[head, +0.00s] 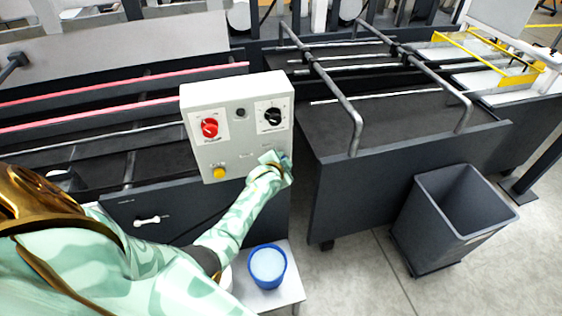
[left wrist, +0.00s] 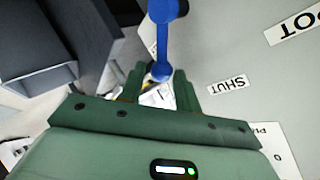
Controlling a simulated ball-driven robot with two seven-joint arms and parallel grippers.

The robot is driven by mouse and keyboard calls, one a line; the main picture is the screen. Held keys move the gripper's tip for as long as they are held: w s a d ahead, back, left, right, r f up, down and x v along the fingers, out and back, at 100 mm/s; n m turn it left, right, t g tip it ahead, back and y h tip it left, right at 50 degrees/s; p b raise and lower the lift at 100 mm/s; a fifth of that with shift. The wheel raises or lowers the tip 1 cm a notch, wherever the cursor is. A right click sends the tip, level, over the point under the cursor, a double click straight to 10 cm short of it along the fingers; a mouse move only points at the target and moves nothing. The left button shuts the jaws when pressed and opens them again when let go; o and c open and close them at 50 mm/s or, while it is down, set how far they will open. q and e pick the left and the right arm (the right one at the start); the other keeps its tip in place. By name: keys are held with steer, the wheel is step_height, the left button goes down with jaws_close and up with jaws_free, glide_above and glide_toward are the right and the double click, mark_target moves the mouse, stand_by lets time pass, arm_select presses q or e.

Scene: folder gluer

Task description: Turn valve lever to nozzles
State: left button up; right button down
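The grey control box (head: 236,112) stands in front of the machine in the head view. My left gripper (head: 277,165) is at its lower right corner and hides the lever there. In the left wrist view a blue lever (left wrist: 163,40) comes down from the top, and its rounded end lies between the two fingers of my left gripper (left wrist: 160,88). The fingers stand apart, with gaps beside the lever end. A SHUT label (left wrist: 227,85) and a partly cut-off label reading POT (left wrist: 293,27) are on the panel. No nozzles label is readable. My right gripper is out of view.
The box carries a red knob (head: 210,127), a black knob (head: 272,116) and a yellow button (head: 219,173). A blue-rimmed container (head: 267,266) stands on a small table below. A grey bin (head: 455,215) stands on the floor at right. Dark machine frames fill the back.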

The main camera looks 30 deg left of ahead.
arm_select(q)
steer(key=p+v, duration=0.4)
steer(key=v, duration=1.2)
steer(key=shift+s, duration=0.15)
